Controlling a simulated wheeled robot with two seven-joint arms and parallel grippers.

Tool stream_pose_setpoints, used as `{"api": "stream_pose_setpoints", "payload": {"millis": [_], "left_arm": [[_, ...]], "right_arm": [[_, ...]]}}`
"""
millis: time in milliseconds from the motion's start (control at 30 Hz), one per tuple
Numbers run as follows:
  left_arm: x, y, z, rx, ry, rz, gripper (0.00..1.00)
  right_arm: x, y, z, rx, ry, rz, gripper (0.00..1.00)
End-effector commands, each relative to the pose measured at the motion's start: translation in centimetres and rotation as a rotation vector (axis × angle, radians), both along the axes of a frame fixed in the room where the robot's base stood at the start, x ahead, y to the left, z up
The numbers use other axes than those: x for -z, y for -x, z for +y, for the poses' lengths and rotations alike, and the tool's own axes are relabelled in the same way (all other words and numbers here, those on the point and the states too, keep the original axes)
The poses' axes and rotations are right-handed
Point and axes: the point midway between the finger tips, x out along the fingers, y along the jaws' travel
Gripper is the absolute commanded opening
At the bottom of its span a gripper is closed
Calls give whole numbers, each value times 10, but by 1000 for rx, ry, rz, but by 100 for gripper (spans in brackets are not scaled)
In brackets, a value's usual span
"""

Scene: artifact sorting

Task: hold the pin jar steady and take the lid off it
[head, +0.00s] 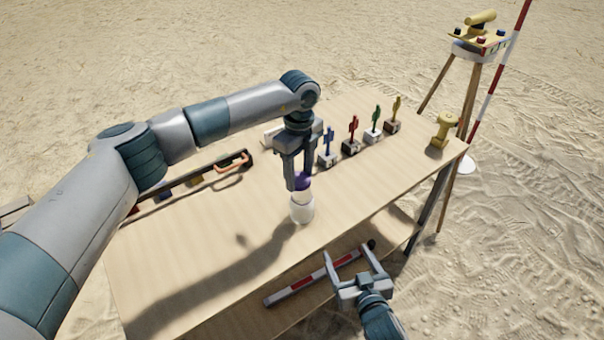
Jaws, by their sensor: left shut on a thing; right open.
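The pin jar (302,212) is a small white jar standing upright on the wooden table. I cannot tell whether the lid touches the jar. My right gripper (358,268) is open and empty, low beyond the table's front edge, apart from the jar.
Blue (328,147), red (352,136), green (375,124) and yellow (393,115) cactus-like pieces stand on blocks along the back. A yellow spool-like object (444,130) is at the right end. A dark rack (195,180) lies left. The table (240,240) front is clear.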

Motion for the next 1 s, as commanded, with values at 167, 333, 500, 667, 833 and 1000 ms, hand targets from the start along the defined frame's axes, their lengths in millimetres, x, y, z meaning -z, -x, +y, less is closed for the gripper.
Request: {"api": "stream_pose_setpoints", "payload": {"millis": [167, 333, 500, 667, 833, 1000], "left_arm": [[-6, 3, 10, 196, 0, -1, 19], [-12, 10, 25, 472, -1, 0, 19], [-19, 19, 41, 805, -2, -1, 19], [-25, 32, 57, 1128, -2, 0, 19], [-30, 47, 75, 1472, -1, 0, 19], [-34, 66, 93, 1818, -2, 1, 19]], "right_arm": [[37, 7, -5, 1, 19, 58, 76], [85, 20, -13, 2, 48, 135, 76], [141, 42, -23, 3, 78, 231, 76], [193, 68, -34, 3, 106, 321, 76], [244, 101, -46, 4, 133, 417, 76], [293, 140, -59, 5, 156, 515, 76]]}}
